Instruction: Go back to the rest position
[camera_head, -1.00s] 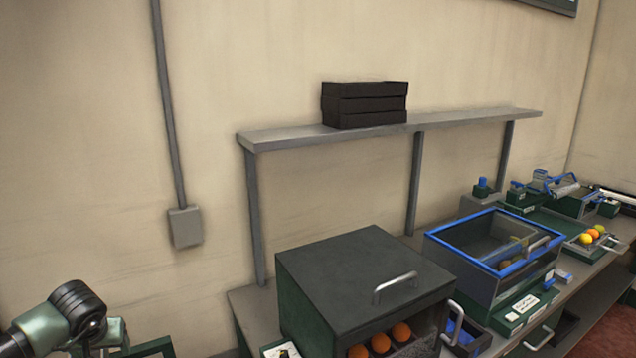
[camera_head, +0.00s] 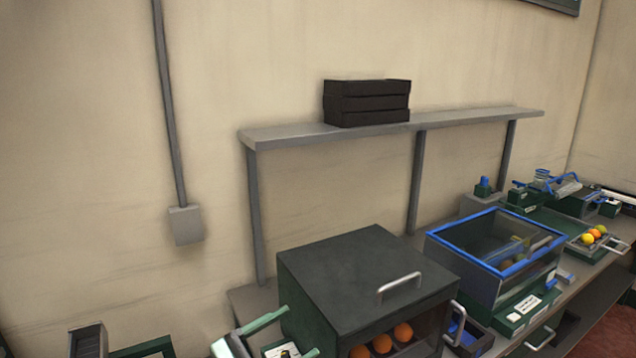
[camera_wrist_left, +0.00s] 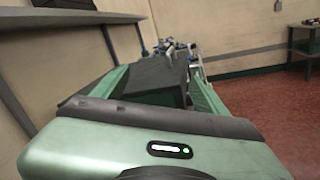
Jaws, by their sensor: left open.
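My left gripper (camera_head: 300,331) shows at the bottom of the head view, with its pale green fingers spread apart. Nothing is seen between them. It is in front of the left side of the dark box (camera_head: 360,262), which has a grey handle on top and oranges (camera_head: 381,343) at its open front. In the left wrist view the two green fingers (camera_wrist_left: 155,92) stand apart, with the dark box beyond them. I cannot tell whether they touch the box. My right gripper is not in view.
A grey shelf (camera_head: 290,136) with stacked black trays (camera_head: 366,103) stands over the bench. A blue-rimmed clear bin (camera_head: 490,262) is to the right, with a tray of fruit (camera_head: 608,243) farther on. Red floor (camera_wrist_left: 255,88) shows in the wrist view.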

